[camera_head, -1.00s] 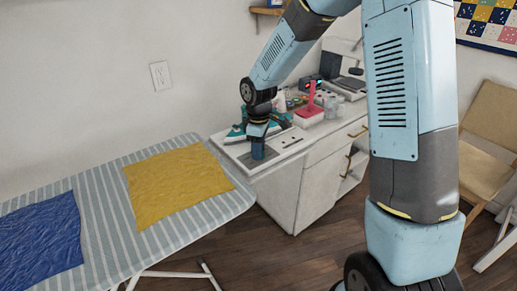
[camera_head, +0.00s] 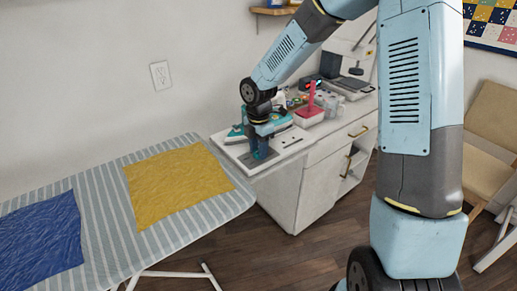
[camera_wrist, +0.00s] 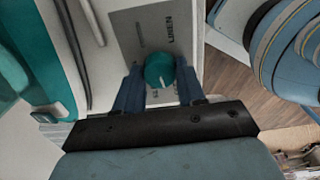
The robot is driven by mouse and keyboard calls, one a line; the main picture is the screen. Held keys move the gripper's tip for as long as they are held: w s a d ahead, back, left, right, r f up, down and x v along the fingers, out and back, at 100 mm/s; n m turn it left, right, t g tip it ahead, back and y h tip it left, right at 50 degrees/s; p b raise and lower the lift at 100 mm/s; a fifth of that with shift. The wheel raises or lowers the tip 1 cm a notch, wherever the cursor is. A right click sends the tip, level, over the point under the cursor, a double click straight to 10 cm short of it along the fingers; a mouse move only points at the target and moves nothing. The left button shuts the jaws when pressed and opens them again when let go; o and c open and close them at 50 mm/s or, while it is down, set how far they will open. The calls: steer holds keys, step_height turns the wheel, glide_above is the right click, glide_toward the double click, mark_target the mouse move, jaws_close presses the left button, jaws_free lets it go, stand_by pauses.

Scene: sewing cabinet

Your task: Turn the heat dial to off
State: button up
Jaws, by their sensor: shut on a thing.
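The heat dial (camera_wrist: 160,68) is a round teal knob with a short white mark on a grey panel (camera_wrist: 188,35) printed with LINEN. In the wrist view the mark points down and slightly right. My gripper (camera_wrist: 158,80) has its blue fingers on either side of the dial, shut on it. In the head view my gripper (camera_head: 262,153) points down at the grey panel on the cabinet's white top, and it hides the dial there. The teal iron (camera_head: 238,134) lies just behind my gripper; part of it shows at the left of the wrist view.
The striped ironing board (camera_head: 108,190) with yellow cloth (camera_head: 178,186) and blue cloth (camera_head: 40,236) stands at the left. A wooden chair (camera_head: 490,160) stands at the right.

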steer(key=shift+w+d+n, duration=0.1)
steer(key=shift+w+n, duration=0.05)
steer(key=shift+n, duration=1.95)
steer(key=o, duration=1)
steer(key=shift+o, duration=0.2)
steer(key=shift+r, duration=0.15)
step_height(320, 180, up, 13)
steer(key=shift+r, duration=0.2)
